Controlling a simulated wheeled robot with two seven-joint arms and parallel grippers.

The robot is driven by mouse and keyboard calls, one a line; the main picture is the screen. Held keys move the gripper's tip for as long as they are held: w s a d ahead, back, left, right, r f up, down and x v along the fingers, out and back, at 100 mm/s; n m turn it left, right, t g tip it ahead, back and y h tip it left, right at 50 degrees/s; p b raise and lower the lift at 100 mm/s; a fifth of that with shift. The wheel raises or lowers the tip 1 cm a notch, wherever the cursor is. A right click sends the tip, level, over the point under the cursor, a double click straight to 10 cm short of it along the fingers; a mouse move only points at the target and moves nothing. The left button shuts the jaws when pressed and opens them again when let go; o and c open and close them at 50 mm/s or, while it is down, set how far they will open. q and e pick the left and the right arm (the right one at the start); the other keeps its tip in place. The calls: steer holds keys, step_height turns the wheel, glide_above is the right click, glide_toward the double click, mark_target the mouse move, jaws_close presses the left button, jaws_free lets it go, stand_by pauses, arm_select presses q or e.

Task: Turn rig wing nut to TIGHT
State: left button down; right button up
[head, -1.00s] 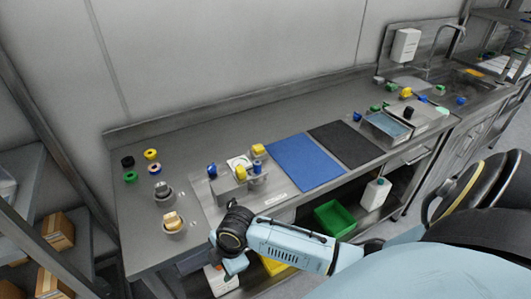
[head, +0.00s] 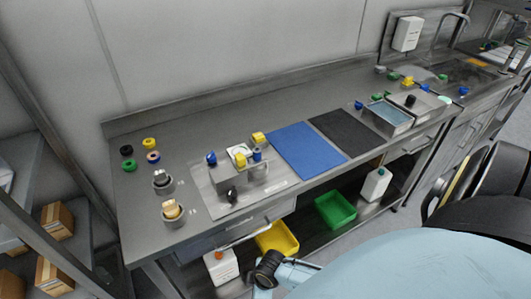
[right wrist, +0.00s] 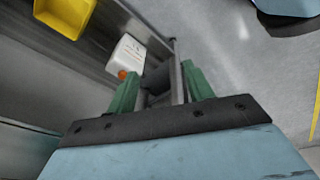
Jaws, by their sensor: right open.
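The rig (head: 222,178) is a group of grey blocks on a light plate on the steel bench, left of the blue mat. It carries a blue knob (head: 211,159), yellow parts (head: 240,160) and a small dark part (head: 232,195) at its front. I cannot tell which of these is the wing nut, or how it is turned. My right gripper (right wrist: 160,88) shows in the right wrist view with two green fingers apart and nothing seen held. My right arm (head: 268,270) is low in front of the bench, away from the rig. My left gripper is out of view.
A blue mat (head: 304,150) and black mat (head: 345,138) lie right of the rig. Round fittings (head: 172,210) and coloured rings (head: 127,150) stand at left. A yellow bin (head: 277,239), green bin (head: 335,209) and white container (head: 221,266) are below the bench top.

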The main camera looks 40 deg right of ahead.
steer(key=shift+m, duration=0.5)
steer(key=shift+s+d+f, duration=0.25)
steer(key=shift+s+f, duration=0.4)
steer(key=shift+f, duration=0.15)
steer(key=shift+s+d+f, duration=0.2)
steer(key=shift+s+f, duration=0.45)
steer(key=shift+f, duration=0.1)
steer(key=s+f+m, duration=0.1)
steer(key=s+f, duration=0.3)
steer(key=s, duration=0.4)
steer(key=s+d+f+m+g+b, duration=0.1)
steer(key=s+f, duration=0.3)
steer(key=s, duration=0.4)
steer(key=s+f+m+h+b, duration=0.1)
steer(key=s+f+m, duration=0.2)
steer(key=s+f, duration=0.2)
steer(key=s, duration=0.3)
steer(key=shift+d, duration=0.25)
